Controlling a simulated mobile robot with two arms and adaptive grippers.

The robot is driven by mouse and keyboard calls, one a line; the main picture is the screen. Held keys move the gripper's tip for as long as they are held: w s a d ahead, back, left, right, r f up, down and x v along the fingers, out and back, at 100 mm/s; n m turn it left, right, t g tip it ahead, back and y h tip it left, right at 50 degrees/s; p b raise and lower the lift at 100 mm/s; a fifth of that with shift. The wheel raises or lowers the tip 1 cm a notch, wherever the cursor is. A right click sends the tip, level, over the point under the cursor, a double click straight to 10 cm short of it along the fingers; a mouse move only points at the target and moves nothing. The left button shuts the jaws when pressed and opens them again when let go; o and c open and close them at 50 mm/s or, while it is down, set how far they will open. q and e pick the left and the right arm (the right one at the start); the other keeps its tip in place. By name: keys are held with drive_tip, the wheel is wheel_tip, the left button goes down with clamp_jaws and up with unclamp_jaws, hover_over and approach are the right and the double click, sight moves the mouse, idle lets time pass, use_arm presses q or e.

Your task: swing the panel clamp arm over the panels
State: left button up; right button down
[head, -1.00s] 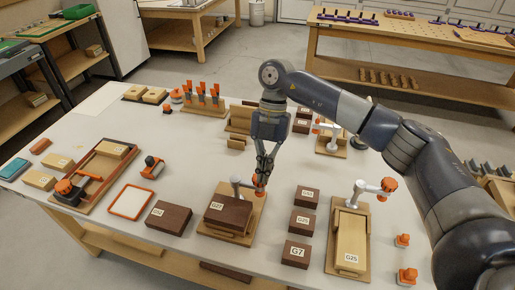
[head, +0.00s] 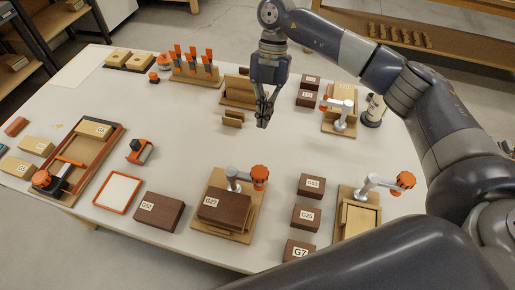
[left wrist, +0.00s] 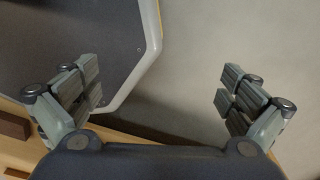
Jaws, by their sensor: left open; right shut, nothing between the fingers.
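In the head view, dark brown panel G27 (head: 224,206) lies on a light wooden base (head: 232,236) at the front middle. A clamp with a grey post and arm (head: 237,174) and an orange knob (head: 260,176) stands at the base's back edge. Its arm points right along the back, with the knob behind and right of G27, not above it. My right gripper (head: 264,122) is shut and empty, above the table behind this clamp and apart from it. My left gripper (left wrist: 160,100) is open and empty in the left wrist view; the head view does not show its fingers.
Similar clamps stand on fixtures at right (head: 381,184) and back right (head: 341,106). Loose brown blocks (head: 305,216) lie right of G27, and block G32 (head: 159,212) lies left. An orange-rimmed tray (head: 118,193) is further left. The table behind G27 is mostly clear.

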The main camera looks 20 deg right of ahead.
sight(246, 177)
use_arm(q)
drive_tip(key=r+p, duration=0.1)
drive_tip(key=w+r+p, duration=0.1)
drive_tip(key=r+p, duration=0.3)
drive_tip(key=shift+w+d+r, duration=0.2)
drive_tip(key=shift+w+d, duration=0.05)
drive_tip(key=shift+d, duration=0.05)
use_arm(e)
drive_tip(key=s+a+f, duration=0.4)
drive_tip(key=s+f, duration=0.2)
drive_tip(key=f, duration=0.3)
drive_tip(key=shift+s+f, duration=0.15)
drive_tip(key=shift+a, duration=0.1)
use_arm(q)
drive_tip(key=shift+w, duration=0.15)
use_arm(e)
drive_tip(key=shift+a, duration=0.15)
